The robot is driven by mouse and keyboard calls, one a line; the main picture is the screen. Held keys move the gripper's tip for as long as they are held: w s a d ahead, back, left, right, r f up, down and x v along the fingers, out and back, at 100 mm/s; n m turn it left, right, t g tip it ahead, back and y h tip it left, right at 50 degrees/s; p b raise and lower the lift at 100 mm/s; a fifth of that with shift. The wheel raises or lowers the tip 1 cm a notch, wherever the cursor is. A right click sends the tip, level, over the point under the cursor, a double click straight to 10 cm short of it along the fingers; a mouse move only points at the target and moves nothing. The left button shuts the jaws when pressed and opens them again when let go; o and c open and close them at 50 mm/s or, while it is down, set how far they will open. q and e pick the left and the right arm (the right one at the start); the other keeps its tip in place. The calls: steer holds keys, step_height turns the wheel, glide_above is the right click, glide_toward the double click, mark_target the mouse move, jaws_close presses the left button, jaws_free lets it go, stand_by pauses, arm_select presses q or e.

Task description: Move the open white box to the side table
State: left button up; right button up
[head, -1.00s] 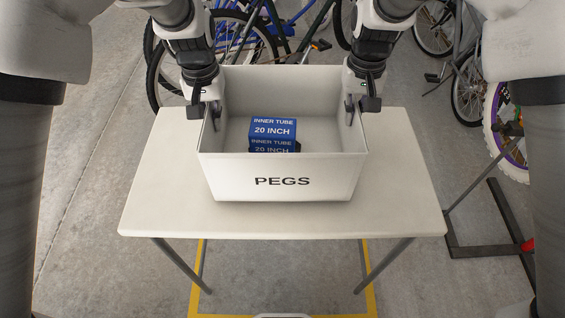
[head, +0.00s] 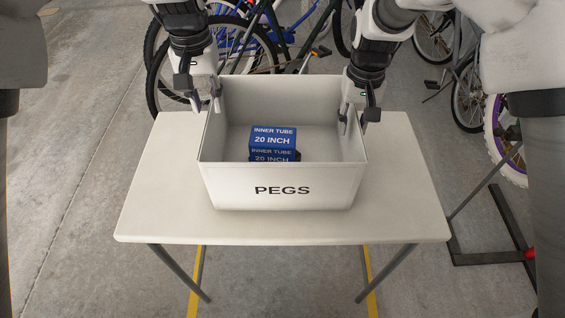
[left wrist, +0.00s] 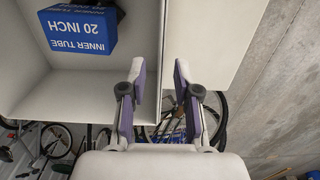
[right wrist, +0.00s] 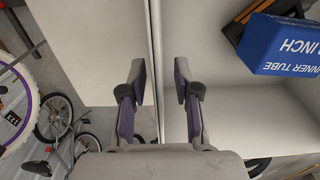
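The open white box (head: 230,187), labelled PEGS, sits upright on a pale table. Neither gripper appears closed on the wall. I cannot identify a separate side table.
The pale table (head: 165,205) has bare room left, right and in front of the box. Bicycles (head: 240,50) stand behind it. A black stand (head: 490,255) with a red part is on the floor at the right. Yellow lines (head: 196,280) mark the floor beneath the table.

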arm_select(q)
step_height(320, 180, up, 4)
steer(key=shift+f, duration=0.1)
arm_select(e)
step_height(320, 180, up, 12)
steer(key=shift+f, duration=0.1)
stand_by(0.6)
